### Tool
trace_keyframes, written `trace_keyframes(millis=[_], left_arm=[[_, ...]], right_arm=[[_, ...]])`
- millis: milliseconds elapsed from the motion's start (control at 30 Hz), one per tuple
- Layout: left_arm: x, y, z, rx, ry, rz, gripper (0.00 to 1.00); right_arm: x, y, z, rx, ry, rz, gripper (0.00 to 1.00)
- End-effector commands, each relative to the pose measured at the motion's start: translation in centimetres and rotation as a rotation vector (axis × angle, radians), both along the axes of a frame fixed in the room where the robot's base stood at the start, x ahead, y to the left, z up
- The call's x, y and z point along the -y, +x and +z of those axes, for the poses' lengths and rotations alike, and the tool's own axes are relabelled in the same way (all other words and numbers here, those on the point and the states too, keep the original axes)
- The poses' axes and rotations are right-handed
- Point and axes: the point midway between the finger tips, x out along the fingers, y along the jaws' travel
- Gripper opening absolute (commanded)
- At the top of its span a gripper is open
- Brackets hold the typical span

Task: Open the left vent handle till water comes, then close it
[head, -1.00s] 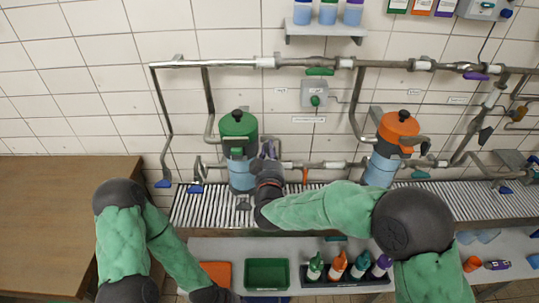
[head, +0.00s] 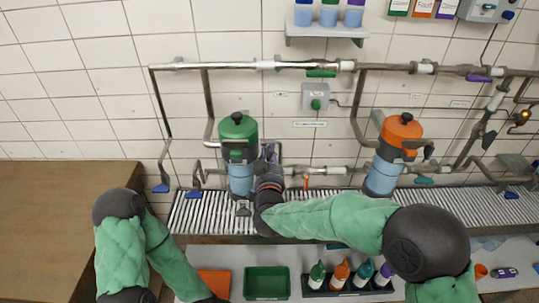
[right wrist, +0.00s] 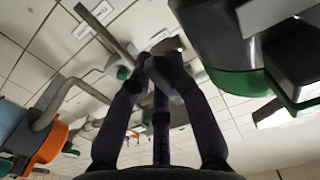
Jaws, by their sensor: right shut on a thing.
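The left filter housing (head: 237,150) has a green head and a clear blue bowl and stands upright over the ribbed drain. My right gripper (head: 270,153) is beside the right side of its green head, largely hidden by my own wrist. In the right wrist view, my right gripper's dark fingers (right wrist: 163,72) are closed together around a small grey piece, which looks like the vent handle (right wrist: 168,48); the fingers hide much of it. The green head (right wrist: 235,85) is close at the right there. I see no running water. My left gripper is out of view below.
An orange-headed housing (head: 385,155) stands to the right on the same pipework. The ribbed drain (head: 330,205) runs below. A green tray (head: 267,283) and several bottles (head: 342,272) are on the lower shelf. A wooden bench (head: 60,220) is at left.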

Motion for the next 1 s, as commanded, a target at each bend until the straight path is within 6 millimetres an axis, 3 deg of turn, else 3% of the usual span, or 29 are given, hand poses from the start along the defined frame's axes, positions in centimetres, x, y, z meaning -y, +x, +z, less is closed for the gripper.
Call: trace_keyframes(millis=[67, 100, 167, 467, 633, 1000], left_arm=[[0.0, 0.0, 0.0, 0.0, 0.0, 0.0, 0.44], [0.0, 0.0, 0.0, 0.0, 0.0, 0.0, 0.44], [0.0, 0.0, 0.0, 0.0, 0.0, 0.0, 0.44], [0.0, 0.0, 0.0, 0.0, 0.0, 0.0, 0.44], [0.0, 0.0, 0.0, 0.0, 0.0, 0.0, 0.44], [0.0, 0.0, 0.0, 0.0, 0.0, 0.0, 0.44]], right_arm=[[0.0, 0.0, -0.1, -0.003, 0.001, 0.001, 0.0], [0.0, 0.0, -0.1, -0.003, 0.001, 0.001, 0.27], [0.0, 0.0, -0.1, -0.003, 0.001, 0.001, 0.42], [0.0, 0.0, 0.0, -0.001, -0.001, 0.0, 0.42], [-0.1, -1.0, 0.0, 0.0, -0.001, 0.002, 0.42], [-0.1, -7.8, 0.0, 0.0, -0.001, 0.005, 0.42]])
